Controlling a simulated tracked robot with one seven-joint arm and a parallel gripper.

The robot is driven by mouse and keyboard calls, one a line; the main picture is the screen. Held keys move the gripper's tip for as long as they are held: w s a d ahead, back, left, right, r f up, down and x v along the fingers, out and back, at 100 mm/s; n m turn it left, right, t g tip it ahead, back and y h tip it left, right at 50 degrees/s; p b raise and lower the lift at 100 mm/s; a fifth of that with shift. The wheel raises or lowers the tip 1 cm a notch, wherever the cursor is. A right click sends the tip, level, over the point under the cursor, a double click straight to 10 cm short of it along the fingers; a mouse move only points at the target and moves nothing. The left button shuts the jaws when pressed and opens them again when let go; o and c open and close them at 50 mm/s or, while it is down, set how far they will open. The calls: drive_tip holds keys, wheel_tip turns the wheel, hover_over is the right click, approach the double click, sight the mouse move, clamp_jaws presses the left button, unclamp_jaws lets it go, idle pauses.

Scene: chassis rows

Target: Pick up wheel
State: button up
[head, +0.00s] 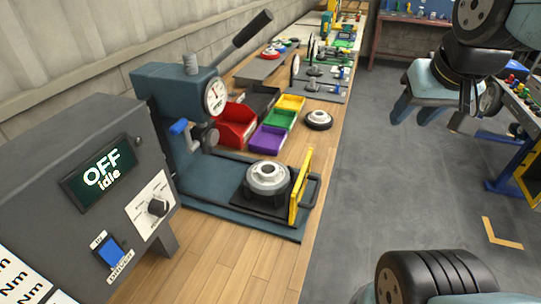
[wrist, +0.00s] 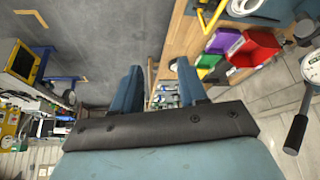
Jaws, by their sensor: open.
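A wheel (head: 318,120), a black ring with a pale metal hub, lies flat on the wooden bench near its right edge, beside the coloured bins. A small round shape beside my right finger in the wrist view (wrist: 173,65) looks like the same wheel, partly hidden. My gripper (head: 415,112) hangs over the open floor to the right of the bench, well apart from the wheel. Its two blue fingers are spread with nothing between them, as the wrist view also shows (wrist: 159,68).
A press (head: 175,88) with a metal hub (head: 268,177) in its fixture and an upright yellow plate (head: 300,188) stands in front of the wheel. Red (head: 236,126), purple (head: 267,139) and other bins sit left of it.

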sight(264, 178)
drive_tip(key=shift+w+a, duration=0.2)
drive_tip(key=shift+w, duration=0.15)
drive_tip(key=shift+o, duration=1.4)
drive_tip(key=shift+w+a, duration=0.15)
drive_tip(key=o, duration=0.4)
drive_tip(key=w+a+n, duration=0.1)
drive_tip(key=w+a+n+g, duration=0.1)
drive_tip(key=w, duration=0.1)
drive_tip(key=w+a+f, duration=0.1)
drive_tip(key=w, duration=0.1)
drive_tip(key=shift+w+a+n+y, duration=0.2)
drive_tip(key=shift+n+y, duration=0.1)
drive_tip(key=shift+n, duration=0.1)
drive_tip(key=w+a+f+n+g, duration=0.2)
drive_tip(key=w+a+f+n, duration=0.2)
drive_tip(key=w+a+f, duration=0.45)
drive_tip(key=w+a+f+n+g, duration=0.3)
drive_tip(key=a+f+n, duration=0.15)
drive_tip(key=a, duration=0.65)
drive_tip(key=f, duration=1.4)
drive_tip(key=shift+s, duration=0.25)
